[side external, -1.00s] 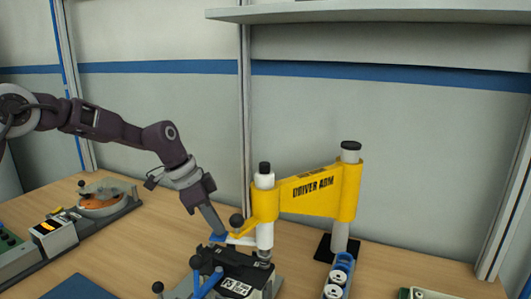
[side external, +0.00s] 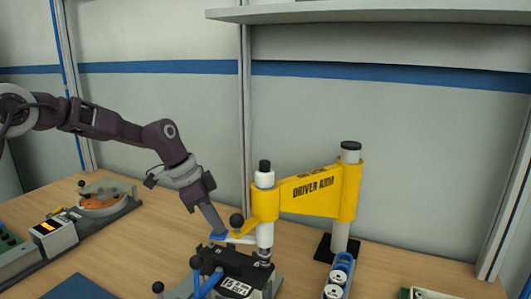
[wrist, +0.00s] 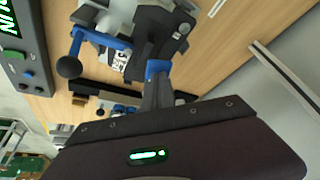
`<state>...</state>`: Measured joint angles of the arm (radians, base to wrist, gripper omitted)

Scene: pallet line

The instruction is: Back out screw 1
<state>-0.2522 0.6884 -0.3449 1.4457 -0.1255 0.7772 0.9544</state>
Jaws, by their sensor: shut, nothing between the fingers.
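The yellow driver arm (side external: 312,192) stands on a post at the right. Its white spindle (side external: 264,235) comes down over the dark fixture (side external: 235,270). Screw 1 cannot be made out.
A blue clamp lever (side external: 208,284) lies at the fixture's front. A tray with white round parts (side external: 338,280) stands to the right.

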